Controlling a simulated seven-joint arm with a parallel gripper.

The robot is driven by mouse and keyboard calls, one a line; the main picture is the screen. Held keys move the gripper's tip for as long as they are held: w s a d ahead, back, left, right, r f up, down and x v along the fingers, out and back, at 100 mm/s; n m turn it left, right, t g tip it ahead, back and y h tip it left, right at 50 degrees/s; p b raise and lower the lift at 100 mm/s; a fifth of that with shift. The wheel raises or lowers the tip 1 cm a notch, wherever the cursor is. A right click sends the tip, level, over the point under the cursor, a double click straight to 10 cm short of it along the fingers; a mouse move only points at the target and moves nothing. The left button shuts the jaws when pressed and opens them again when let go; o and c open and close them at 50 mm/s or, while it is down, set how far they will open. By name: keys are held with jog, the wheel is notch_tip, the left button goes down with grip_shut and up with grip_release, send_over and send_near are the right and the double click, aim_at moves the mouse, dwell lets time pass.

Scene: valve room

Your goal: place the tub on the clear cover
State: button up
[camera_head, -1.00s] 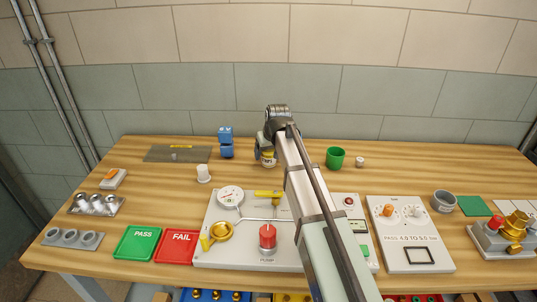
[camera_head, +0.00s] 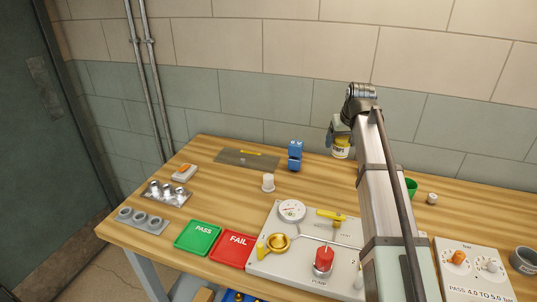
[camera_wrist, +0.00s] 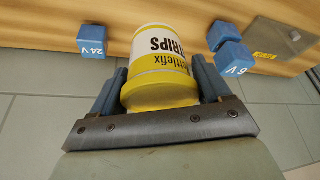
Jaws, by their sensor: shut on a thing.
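The tub is a yellow and white round pot with dark lettering. In the head view the tub (camera_head: 341,152) hangs in my gripper (camera_head: 340,138) near the back edge of the table, right of the blue blocks. In the wrist view my gripper (camera_wrist: 162,84) is shut around the sides of the tub (camera_wrist: 160,60), one finger on each side. The clear cover (camera_head: 232,159) is a flat greyish see-through sheet with a yellow label, lying at the back left of the table. It also shows in the wrist view (camera_wrist: 283,36) at the upper right.
Blue blocks (camera_head: 295,148) stand between the tub and the cover. The wrist view shows another blue block marked 24 V (camera_wrist: 91,39). A white cylinder (camera_head: 268,183), green PASS tray (camera_head: 198,238) and red FAIL tray (camera_head: 236,248) lie nearer. The wall is close behind.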

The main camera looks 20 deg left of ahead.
notch_tip(320, 180, up, 3)
jog(key=shift+w+a+r, duration=0.25)
jog(key=shift+a, duration=0.4)
jog(key=w+a+n, duration=0.1)
jog(key=w+a, duration=0.1)
jog(key=a, duration=0.9)
jog(key=w+a+n, duration=0.1)
jog(key=w+a, duration=0.1)
jog(key=a, duration=1)
jog(key=y, duration=0.1)
send_over(252, 156)
jog(key=s+d, duration=0.2)
jog(key=shift+n, duration=0.5)
jog(key=shift+w+a+f, duration=0.1)
jog(key=shift+a+f, duration=0.05)
jog(key=shift+f, duration=2.4)
jog(key=shift+a+f, duration=0.1)
jog(key=shift+f, duration=2.45)
jog(key=shift+w+a+f, duration=0.1)
jog(key=shift+a+f, duration=0.05)
jog(key=shift+f, duration=2.4)
jog(key=shift+f, duration=0.2)
jog(key=o, duration=1)
jog(key=shift+o, duration=0.2)
